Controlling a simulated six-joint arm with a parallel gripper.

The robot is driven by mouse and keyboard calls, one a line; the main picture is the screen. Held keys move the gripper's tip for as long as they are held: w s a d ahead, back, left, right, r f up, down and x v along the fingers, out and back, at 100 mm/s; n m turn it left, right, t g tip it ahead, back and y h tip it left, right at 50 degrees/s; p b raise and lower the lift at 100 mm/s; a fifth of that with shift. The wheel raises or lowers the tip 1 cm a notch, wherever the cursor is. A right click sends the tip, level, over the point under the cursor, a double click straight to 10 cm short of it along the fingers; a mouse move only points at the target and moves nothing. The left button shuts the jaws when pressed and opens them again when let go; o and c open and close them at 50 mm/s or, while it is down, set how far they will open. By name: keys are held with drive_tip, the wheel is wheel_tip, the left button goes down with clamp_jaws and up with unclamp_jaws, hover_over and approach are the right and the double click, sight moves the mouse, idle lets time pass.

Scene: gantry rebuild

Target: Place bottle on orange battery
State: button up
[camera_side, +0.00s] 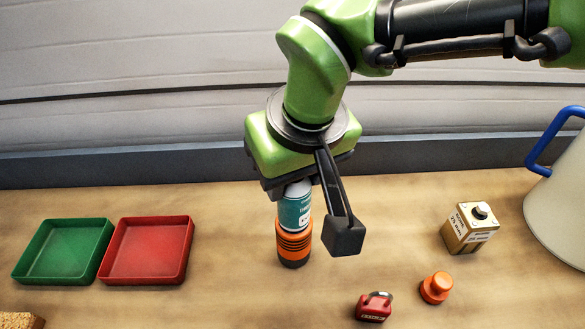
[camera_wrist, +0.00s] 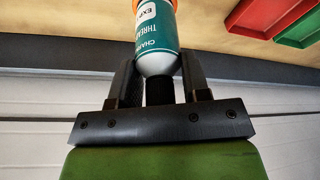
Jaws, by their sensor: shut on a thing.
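The bottle (camera_side: 296,208), with a teal and white label, stands upright directly above the orange battery (camera_side: 294,243). The battery is an orange and black cylinder standing on the table. The bottle's lower end meets the battery's top in the side view; I cannot tell whether its weight rests there. My gripper (camera_wrist: 159,80) is shut on the bottle's upper part, with one dark finger on each side. The bottle (camera_wrist: 157,35) also shows in the wrist view, where a sliver of the orange battery (camera_wrist: 140,4) shows at the top edge. The bottle's cap is mostly hidden in the side view.
A green tray (camera_side: 62,278) and a red tray (camera_side: 147,276) lie at the left. At the right are a box (camera_side: 462,238), an orange knob-like piece (camera_side: 436,288), a red padlock (camera_side: 374,307) and a pale container with a blue handle (camera_side: 545,150). Table around the battery is clear.

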drive_tip(key=o, duration=0.9)
drive_tip(key=shift+f, duration=0.1)
drive_tip(key=shift+o, duration=0.2)
drive_tip(key=v, duration=1.2)
drive_tip(key=shift+w+r, duration=0.15)
drive_tip(key=shift+r, duration=0.1)
